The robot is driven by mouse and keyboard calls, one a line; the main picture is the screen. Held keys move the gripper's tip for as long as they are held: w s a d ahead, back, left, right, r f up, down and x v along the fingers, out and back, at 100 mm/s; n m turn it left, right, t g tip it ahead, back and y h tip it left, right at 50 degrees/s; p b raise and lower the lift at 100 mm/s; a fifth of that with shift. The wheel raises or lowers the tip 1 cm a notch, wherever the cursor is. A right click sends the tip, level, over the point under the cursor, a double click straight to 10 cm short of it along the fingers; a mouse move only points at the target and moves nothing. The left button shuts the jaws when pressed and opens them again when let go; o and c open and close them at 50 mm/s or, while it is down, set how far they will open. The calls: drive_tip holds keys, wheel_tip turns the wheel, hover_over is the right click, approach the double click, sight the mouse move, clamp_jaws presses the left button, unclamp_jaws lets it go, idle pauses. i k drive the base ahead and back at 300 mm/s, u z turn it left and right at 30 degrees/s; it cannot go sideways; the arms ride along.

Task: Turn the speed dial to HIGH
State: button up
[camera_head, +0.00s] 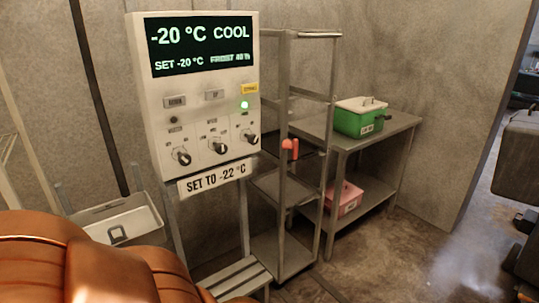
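A white control panel (190,130) is on the wall at the left centre, with a screen (202,44) reading -20 °C COOL and SET -20 °C. Three black knobs sit in a row on its lower part: the left knob (181,157), the middle knob (218,147) and the right knob (251,138). Their labels are too small to read, so I cannot tell which is the speed dial or its setting. A green light (244,105) glows above the right knob. I cannot make out my gripper in this view, and nothing touches the knobs.
A SET TO -22 °C sign (216,179) hangs under the panel. A metal rack (297,200) stands just right of it. A table (385,132) holds a green box (358,118), with a pink box (345,199) below. A large orange-brown form fills the lower left. Dark parts show at the right edge.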

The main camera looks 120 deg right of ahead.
sight(221, 148)
drive_tip(key=z, duration=4)
